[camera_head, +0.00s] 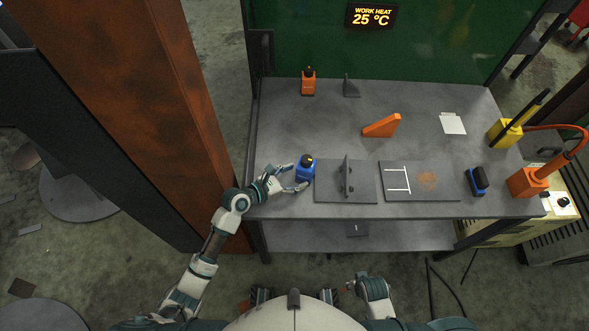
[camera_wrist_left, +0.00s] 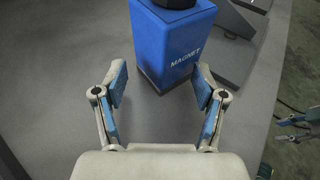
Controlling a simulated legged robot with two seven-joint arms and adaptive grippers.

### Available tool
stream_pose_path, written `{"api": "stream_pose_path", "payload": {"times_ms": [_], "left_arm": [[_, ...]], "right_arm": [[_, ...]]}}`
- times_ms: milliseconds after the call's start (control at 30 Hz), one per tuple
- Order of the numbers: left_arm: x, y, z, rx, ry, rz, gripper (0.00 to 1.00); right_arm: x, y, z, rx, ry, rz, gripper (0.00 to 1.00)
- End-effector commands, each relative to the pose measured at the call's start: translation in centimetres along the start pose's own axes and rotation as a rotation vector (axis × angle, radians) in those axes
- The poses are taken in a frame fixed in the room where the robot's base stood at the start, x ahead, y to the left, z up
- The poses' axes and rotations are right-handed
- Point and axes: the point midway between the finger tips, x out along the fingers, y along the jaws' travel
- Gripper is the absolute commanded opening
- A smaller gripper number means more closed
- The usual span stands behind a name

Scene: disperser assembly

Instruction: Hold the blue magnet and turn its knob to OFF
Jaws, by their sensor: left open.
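The blue magnet (camera_head: 305,171) stands upright near the left front of the table, with a dark knob on top (camera_head: 307,159). In the left wrist view the magnet (camera_wrist_left: 174,50) shows its "MAGNET" label, and its knob (camera_wrist_left: 176,3) is cut off by the top edge. The knob's setting cannot be read. My left gripper (camera_head: 297,178) is open, its fingers pointing at the magnet. In the left wrist view the open fingers (camera_wrist_left: 160,82) are in front of the magnet's lower part, with nothing gripped. My right arm is low at the bottom; its gripper's state is unclear.
A grey plate with an upright bracket (camera_head: 330,190) lies just right of the magnet. A marked plate (camera_head: 440,190) and a dark blue block (camera_head: 477,181) lie further right. An orange block (camera_head: 308,82) and orange wedge (camera_head: 381,126) stand behind. A rusty column (camera_head: 165,110) rises left of the table.

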Motion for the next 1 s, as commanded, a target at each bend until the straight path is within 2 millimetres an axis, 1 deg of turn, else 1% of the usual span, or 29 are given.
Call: {"api": "stream_pose_path", "payload": {"times_ms": [67,133,167,200,233,333,433,500,600,733,767,800,867,900,967,1000], "left_arm": [[0.2,-0.1,0.1,0.001,0.0,0.0,0.71],[0.1,-0.1,0.1,0.0,-0.002,-0.001,0.55],[-0.1,0.0,0.1,-0.001,-0.004,-0.002,0.47],[-0.2,0.1,0.1,-0.003,-0.007,-0.004,0.37],[-0.4,0.1,0.0,-0.005,-0.01,-0.005,0.3],[-0.8,0.3,-0.1,-0.009,-0.014,-0.007,0.28],[-1.1,0.6,-0.2,-0.008,-0.016,-0.006,0.24],[-1.2,0.7,-0.2,-0.008,-0.016,-0.003,0.2],[-1.0,0.8,-0.2,-0.006,-0.014,0.001,0.17],[-0.7,0.7,-0.1,-0.005,-0.012,0.003,0.16],[-0.7,0.7,-0.1,-0.005,-0.011,0.004,0.55],[-0.6,0.7,0.0,-0.004,-0.011,0.005,0.45],[-0.5,0.7,0.0,-0.003,-0.01,0.005,0.3],[-0.5,0.7,0.0,-0.003,-0.01,0.005,0.2],[-0.5,0.6,0.0,-0.003,-0.01,0.004,0.05],[-0.5,0.6,0.0,-0.003,-0.011,0.003,0.0]], "right_arm": [[-0.1,-0.1,0.0,-0.002,-0.007,0.016,0.4],[-0.1,-0.5,-0.1,-0.002,-0.006,0.011,0.4],[-0.1,-0.5,-0.1,-0.002,-0.007,0.011,0.4],[-0.1,-0.4,-0.1,-0.002,-0.007,0.012,0.4],[-0.1,-0.4,0.0,-0.001,-0.007,0.013,0.4],[-0.1,-0.2,0.0,-0.001,-0.008,0.016,0.4],[-0.1,-0.2,0.0,-0.001,-0.008,0.016,0.4],[-0.1,-0.3,0.0,-0.002,-0.008,0.015,0.4],[-0.1,-0.6,-0.1,-0.001,-0.007,0.008,0.4],[-0.1,-1.1,-0.1,0.0,-0.005,0.0,0.4],[-0.1,-1.1,-0.1,-0.001,-0.005,0.0,0.4],[-0.1,-1.1,-0.2,-0.001,-0.004,0.0,0.4],[-0.1,-1.0,-0.2,-0.001,-0.004,0.001,0.4],[-0.1,-0.9,-0.1,-0.001,-0.004,0.003,0.4],[-0.1,-0.7,-0.1,-0.001,-0.004,0.006,0.4],[-0.1,-0.6,-0.1,-0.001,-0.004,0.009,0.4]]}}
